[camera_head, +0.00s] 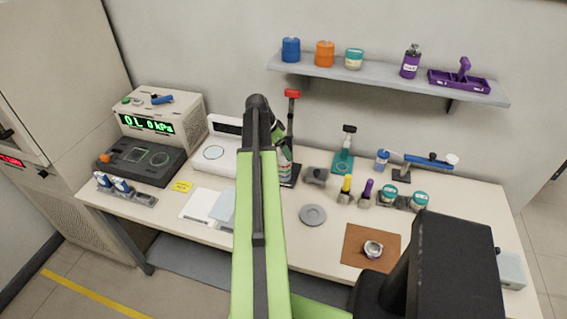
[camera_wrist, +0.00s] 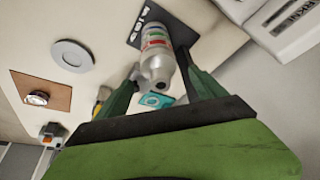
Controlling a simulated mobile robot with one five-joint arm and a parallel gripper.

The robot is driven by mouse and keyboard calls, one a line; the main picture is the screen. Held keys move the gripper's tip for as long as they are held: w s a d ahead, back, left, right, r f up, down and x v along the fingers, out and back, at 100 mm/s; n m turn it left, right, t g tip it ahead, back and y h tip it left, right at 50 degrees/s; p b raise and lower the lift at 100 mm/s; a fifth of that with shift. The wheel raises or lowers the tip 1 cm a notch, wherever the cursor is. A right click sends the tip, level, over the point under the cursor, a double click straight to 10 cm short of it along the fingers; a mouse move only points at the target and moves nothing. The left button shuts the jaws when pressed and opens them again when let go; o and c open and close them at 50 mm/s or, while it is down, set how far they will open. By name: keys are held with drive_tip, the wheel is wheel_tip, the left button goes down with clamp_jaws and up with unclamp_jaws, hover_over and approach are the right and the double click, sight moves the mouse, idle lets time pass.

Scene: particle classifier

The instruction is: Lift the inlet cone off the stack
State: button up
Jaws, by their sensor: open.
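The stack (camera_wrist: 156,50) is a silver cylinder with red and green bands, standing on a black lettered base plate (camera_wrist: 146,22). The grey inlet cone (camera_wrist: 159,78), with a dark opening, is at its near end in the wrist view. My gripper (camera_wrist: 160,62) is open, with one green-and-black finger on each side of the stack and its upper end. Whether a finger touches it I cannot tell. In the head view, part of the stack (camera_head: 285,160) shows just right of my green arm, which hides the rest and the gripper's fingers.
A black post with a red top (camera_head: 292,94) stands close behind the stack. A grey disc (camera_head: 312,215) and a brown mat (camera_head: 356,235) with a small metal cup (camera_head: 373,249) lie to the right. A white balance (camera_head: 222,150) is left. A wall shelf (camera_head: 380,80) hangs above.

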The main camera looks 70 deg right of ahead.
drive_tip(key=b+x, duration=0.1)
drive_tip(key=x, duration=0.1)
drive_tip(key=shift+f, duration=0.45)
drive_tip(key=shift+r, duration=0.2)
drive_tip(key=c, duration=1.7)
